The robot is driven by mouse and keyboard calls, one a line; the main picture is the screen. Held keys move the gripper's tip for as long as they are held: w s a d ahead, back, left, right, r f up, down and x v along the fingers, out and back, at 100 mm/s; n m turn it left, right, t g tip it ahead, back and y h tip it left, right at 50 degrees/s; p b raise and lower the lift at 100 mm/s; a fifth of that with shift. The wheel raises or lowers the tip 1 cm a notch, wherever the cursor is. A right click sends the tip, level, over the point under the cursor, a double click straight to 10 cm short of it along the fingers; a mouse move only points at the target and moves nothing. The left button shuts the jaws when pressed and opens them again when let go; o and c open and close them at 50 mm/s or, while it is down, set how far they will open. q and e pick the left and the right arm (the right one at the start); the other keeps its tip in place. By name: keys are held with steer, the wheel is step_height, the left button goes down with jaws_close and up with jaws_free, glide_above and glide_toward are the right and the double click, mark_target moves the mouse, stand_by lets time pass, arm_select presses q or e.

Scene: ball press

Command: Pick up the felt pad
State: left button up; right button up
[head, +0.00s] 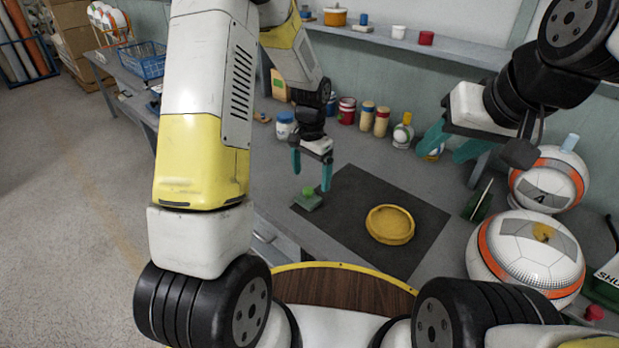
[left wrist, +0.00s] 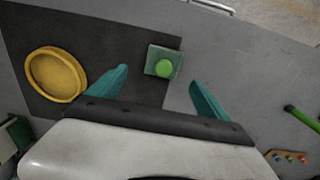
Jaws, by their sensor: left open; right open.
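The felt pad appears to be the small green square piece with a round green knob (head: 308,199), lying at the left edge of the dark mat (head: 355,184). In the left wrist view the pad (left wrist: 164,62) shows between and just beyond the fingertips. My left gripper (head: 311,177) is open and empty above the pad, with its teal fingers pointing down and apart from it. It also shows in the left wrist view (left wrist: 158,78). My right gripper (head: 438,154) is open and empty, raised over the right part of the bench.
A round yellow dish (head: 390,225) sits on the mat, right of the pad. Two white and orange balls (head: 526,248) stand at the right. Several jars and bottles (head: 347,110) line the back wall. The grey bench left of the mat is mostly clear.

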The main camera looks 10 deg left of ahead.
mark_target(308, 189)
arm_select(q)
steer(key=f, duration=0.6)
steer(key=shift+a+f, duration=0.3)
steer(key=shift+a, duration=0.05)
steer(key=c, duration=1.5)
steer(key=shift+o, duration=0.2)
steer(key=shift+r, duration=0.15)
steer(key=shift+r, duration=0.7)
steer(key=shift+s+d+r, duration=0.1)
steer(key=shift+s+r, duration=0.1)
steer(key=shift+r, duration=0.35)
steer(key=shift+s+r, duration=0.15)
steer(key=shift+r, duration=0.35)
steer(key=s+d, duration=0.1)
steer(key=s, duration=0.4)
steer(key=s+d, duration=0.1)
steer(key=s, duration=0.4)
steer(key=s+d+r, duration=0.1)
steer(key=s+d, duration=0.1)
steer(key=s, duration=0.3)
steer(key=shift+r, duration=0.1)
